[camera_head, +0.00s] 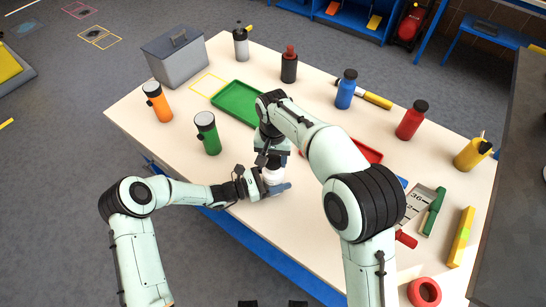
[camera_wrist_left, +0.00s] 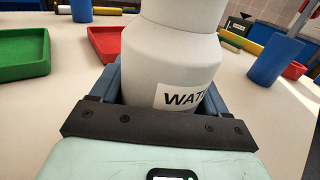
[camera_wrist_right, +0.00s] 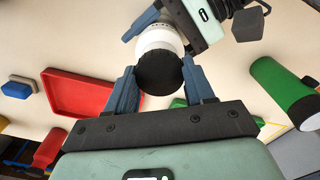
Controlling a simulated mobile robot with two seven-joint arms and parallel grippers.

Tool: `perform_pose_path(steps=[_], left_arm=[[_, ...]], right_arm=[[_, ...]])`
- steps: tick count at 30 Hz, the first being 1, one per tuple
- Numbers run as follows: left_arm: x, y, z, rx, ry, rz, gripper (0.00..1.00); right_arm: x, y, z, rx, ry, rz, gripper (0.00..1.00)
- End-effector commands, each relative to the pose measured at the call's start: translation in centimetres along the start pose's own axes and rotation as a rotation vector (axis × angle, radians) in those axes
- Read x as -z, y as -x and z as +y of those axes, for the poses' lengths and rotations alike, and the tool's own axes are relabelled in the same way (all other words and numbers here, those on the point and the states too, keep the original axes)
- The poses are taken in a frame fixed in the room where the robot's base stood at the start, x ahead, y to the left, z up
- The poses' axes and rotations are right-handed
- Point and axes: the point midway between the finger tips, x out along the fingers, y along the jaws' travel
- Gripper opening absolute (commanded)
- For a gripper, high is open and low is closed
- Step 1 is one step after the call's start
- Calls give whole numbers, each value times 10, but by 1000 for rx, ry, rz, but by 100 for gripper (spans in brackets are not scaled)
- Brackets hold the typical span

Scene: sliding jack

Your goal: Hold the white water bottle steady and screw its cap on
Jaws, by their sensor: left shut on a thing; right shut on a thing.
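The white water bottle (camera_head: 272,176) stands near the front edge of the table. My left gripper (camera_head: 270,187) is shut around its body from the side. In the left wrist view the bottle (camera_wrist_left: 175,60) sits upright between the blue fingers, with part of its label showing; its top is out of frame. My right gripper (camera_head: 272,160) is above the bottle, pointing down. In the right wrist view its blue fingers are shut on the black cap (camera_wrist_right: 160,72), in line with the white bottle (camera_wrist_right: 160,38). Whether the cap is seated on the threads cannot be told.
A green bottle (camera_head: 208,134) and an orange bottle (camera_head: 157,102) stand left of my grippers. A green tray (camera_head: 232,102) lies behind them, and a red tray (camera_head: 368,151) lies to the right. More bottles stand along the back. The front left tabletop is clear.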

Motion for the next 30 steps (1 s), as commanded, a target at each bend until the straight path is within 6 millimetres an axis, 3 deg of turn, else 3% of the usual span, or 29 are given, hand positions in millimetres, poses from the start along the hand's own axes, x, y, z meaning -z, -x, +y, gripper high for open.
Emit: perform_pose_path(steps=[30], left_arm=[[1,0,0,-1,1,3,0]], right_arm=[[-2,-1,0,-2,-2482,4,25]])
